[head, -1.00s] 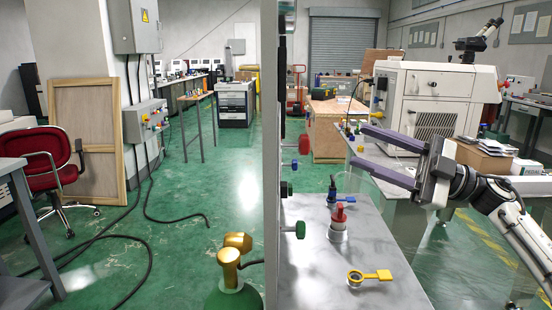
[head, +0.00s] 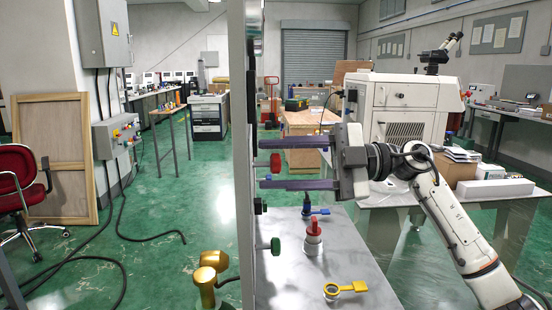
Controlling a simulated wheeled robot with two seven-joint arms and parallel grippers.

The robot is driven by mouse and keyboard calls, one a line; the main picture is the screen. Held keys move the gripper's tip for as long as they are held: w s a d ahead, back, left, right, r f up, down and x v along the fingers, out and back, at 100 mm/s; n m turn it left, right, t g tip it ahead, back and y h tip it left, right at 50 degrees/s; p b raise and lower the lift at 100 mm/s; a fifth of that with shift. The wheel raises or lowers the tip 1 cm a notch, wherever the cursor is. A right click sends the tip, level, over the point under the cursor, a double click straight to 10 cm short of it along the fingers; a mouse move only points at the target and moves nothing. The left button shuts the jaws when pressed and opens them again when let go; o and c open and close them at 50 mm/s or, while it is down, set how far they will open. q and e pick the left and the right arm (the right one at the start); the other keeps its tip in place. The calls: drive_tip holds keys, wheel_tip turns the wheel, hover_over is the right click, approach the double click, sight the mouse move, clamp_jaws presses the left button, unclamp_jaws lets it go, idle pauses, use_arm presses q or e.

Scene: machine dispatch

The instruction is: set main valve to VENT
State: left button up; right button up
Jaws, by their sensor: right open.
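An upright panel (head: 243,200) is seen almost edge-on, with its face to the right. A red knob (head: 275,163) and a green knob (head: 274,246) stick out from it, with a small dark knob (head: 260,206) between them. No label shows, so I cannot tell which is the main valve or its setting. My right gripper (head: 262,164) is open, its two dark fingers pointing left at the panel. In the picture the red knob lies between the fingers; I cannot tell if they touch it. My left gripper is not in view.
Below the gripper, a grey bench top (head: 330,270) holds a red-capped fitting (head: 313,238), a yellow ring-handled piece (head: 345,289) and a blue-handled piece (head: 315,211). Green floor (head: 190,220) is open further left.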

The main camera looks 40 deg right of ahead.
drive_tip(key=shift+w+a, duration=0.1)
drive_tip(key=shift+a, duration=0.15)
drive_tip(key=c, duration=1.1)
drive_tip(key=shift+o, duration=0.2)
